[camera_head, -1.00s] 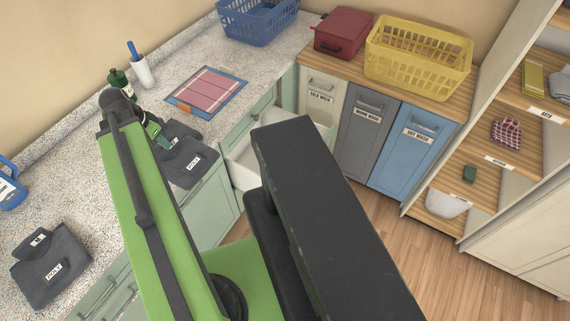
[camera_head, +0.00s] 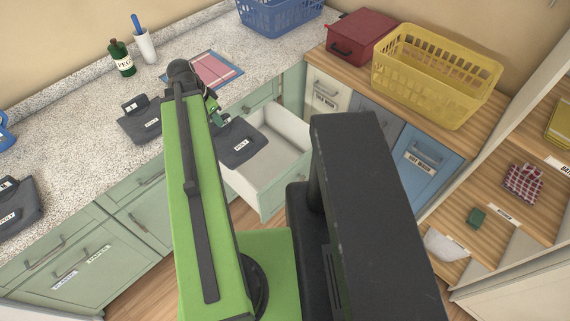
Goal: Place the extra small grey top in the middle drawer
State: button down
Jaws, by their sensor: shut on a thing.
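My gripper (camera_head: 214,112), at the end of my green arm, is shut on a dark grey folded top (camera_head: 238,146) with a white tag. The top hangs over the left part of an open pale green drawer (camera_head: 286,172) with a white inside; I cannot tell whether they touch. The top's size mark is too small to read. A second dark grey top (camera_head: 140,122) lies on the speckled counter left of my arm. Another dark grey top (camera_head: 18,208) lies at the counter's left edge. My arm hides part of the cabinet front.
A green bottle (camera_head: 121,60) and a white cup (camera_head: 145,48) stand at the back of the counter. A blue basket (camera_head: 278,18), a red box (camera_head: 360,38) and a yellow basket (camera_head: 432,78) stand farther right. Shelves (camera_head: 500,215) line the right side.

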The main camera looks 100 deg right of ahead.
aim_at(273, 173)
jog(key=k, duration=0.8)
jog(key=z, duration=0.7)
jog(key=i, duration=1.25)
